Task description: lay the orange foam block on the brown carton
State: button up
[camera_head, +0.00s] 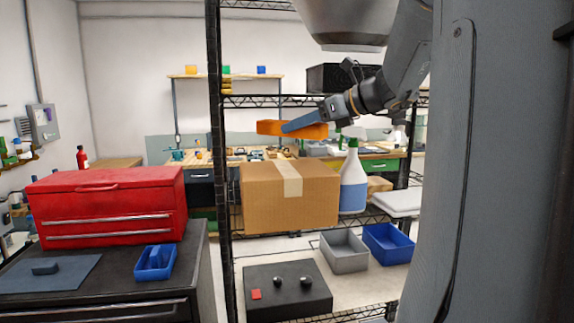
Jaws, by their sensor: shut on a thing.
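The orange foam block (275,128) is in the air, above the brown carton and apart from its top. My gripper (304,123) is shut on the block, reaching in from the right, with its blue finger across the block's side. The far finger is hidden. The brown carton (285,204) is closed, with a pale tape strip over its top and front, and sits on a wire shelf. Its top looks bare.
A spray bottle (353,182) with blue liquid stands just right of the carton. A black shelf post (218,150) rises at the carton's left. A wire shelf (270,100) runs above. A red toolbox (108,205) is at left; grey (345,262) and blue (388,243) bins lie below right.

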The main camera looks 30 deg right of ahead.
aim_at(297, 175)
notch_tip(297, 175, down, 10)
jog(key=shift+w+a+r+p, duration=0.1)
jog(key=shift+p, duration=0.9)
jog(key=shift+f, duration=0.2)
jog(key=o, duration=1)
jog(key=shift+r, duration=0.1)
jog(key=shift+r, duration=0.15)
jog(key=b+v, duration=0.2)
jog(key=v, duration=1)
